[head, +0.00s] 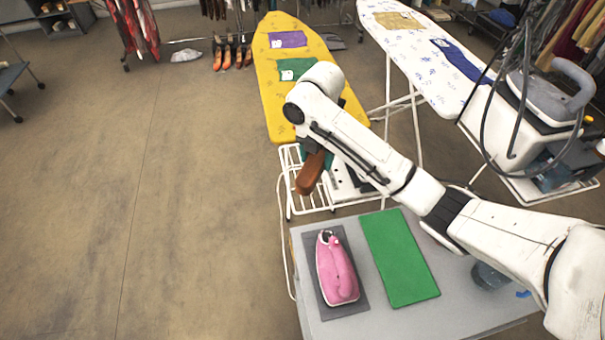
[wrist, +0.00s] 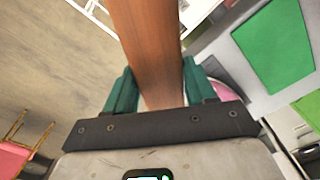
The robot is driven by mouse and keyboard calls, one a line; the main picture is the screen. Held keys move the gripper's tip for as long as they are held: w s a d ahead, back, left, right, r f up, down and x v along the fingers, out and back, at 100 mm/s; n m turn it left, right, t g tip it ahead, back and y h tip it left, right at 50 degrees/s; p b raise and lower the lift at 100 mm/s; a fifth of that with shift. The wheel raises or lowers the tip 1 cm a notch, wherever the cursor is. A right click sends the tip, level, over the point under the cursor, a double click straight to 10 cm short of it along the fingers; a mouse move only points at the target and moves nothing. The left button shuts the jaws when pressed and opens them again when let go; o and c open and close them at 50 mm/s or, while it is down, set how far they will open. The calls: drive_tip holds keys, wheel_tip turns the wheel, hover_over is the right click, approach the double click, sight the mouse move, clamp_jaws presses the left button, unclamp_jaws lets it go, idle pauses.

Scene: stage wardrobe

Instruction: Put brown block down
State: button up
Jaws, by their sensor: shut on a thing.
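In the wrist view the brown block (wrist: 147,45) runs up from between the teal fingers of my gripper (wrist: 155,90). My gripper is shut on it. In the head view my gripper (head: 322,158) is mostly hidden behind my arm. The block's far end is out of frame in the wrist view.
The grey table (head: 375,318) holds a pink iron (head: 337,268) on a dark pad (head: 355,300) and a green mat (head: 399,258), which looks bare. A yellow ironing board (head: 268,90) and a white ironing board (head: 400,50) stand behind. Open floor (head: 130,200) lies left.

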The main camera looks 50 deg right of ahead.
drive_tip(key=s+d+f+n, duration=0.1)
drive_tip(key=s+d+n, duration=0.3)
drive_tip(key=d+n, duration=0.3)
drive_tip(key=w+a+f+b, duration=0.1)
drive_tip(key=w+f+b, duration=0.1)
drive_tip(key=w, duration=0.2)
drive_tip(key=w+a+f+b, duration=0.1)
drive_tip(key=w+f+b, duration=0.1)
drive_tip(key=w+f, duration=0.1)
drive_tip(key=w+f+b, duration=0.2)
drive_tip(key=w+f, duration=0.1)
drive_tip(key=w, duration=0.2)
drive_tip(key=shift+w+a+f, duration=0.1)
drive_tip(key=shift+a+f, duration=0.1)
drive_tip(key=shift+a, duration=0.2)
drive_tip(key=shift+w+a+f, duration=0.1)
drive_tip(key=shift+w+f, duration=0.3)
drive_tip(key=shift+f, duration=1.65)
